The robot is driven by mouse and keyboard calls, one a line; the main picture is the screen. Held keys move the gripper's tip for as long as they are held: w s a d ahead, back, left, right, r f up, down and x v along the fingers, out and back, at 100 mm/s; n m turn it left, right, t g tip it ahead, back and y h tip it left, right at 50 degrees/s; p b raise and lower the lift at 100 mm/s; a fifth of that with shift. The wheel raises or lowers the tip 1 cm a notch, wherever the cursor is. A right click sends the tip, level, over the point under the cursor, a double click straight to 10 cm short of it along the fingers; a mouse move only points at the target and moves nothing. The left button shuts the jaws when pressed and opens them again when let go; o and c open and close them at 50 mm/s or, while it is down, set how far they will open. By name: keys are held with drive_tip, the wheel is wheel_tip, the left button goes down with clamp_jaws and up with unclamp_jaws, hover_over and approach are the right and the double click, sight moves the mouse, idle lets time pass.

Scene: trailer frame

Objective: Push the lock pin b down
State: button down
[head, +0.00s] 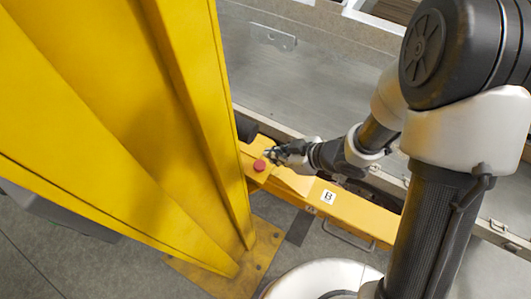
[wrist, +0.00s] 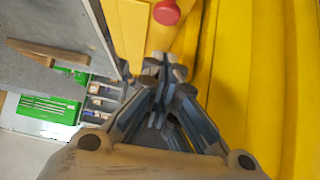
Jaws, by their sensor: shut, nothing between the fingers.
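The lock pin b shows as a round red knob (head: 259,165) on the yellow beam, and the same red knob is at the top edge of the wrist view (wrist: 166,12). My gripper (head: 271,154) is beside the knob, just to its upper right in the head view. In the wrist view my gripper's fingertips (wrist: 164,65) are together with nothing between them, and a gap shows between them and the knob. I cannot tell how high the fingertips are above the beam. The pin's shaft is hidden beneath the knob.
A yellow beam (head: 349,211) carries a white label B (head: 328,197) and a grey handle (head: 348,236). A tall yellow post (head: 192,100) stands close left of the knob. A grey flat bed (head: 300,85) lies behind. Green boxes (wrist: 48,107) show at left in the wrist view.

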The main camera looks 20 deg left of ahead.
drive_tip(key=p+v, duration=0.1)
drive_tip(key=v, duration=0.3)
drive_tip(key=shift+d+r, duration=0.1)
drive_tip(key=shift+r, duration=0.05)
idle(0.4)
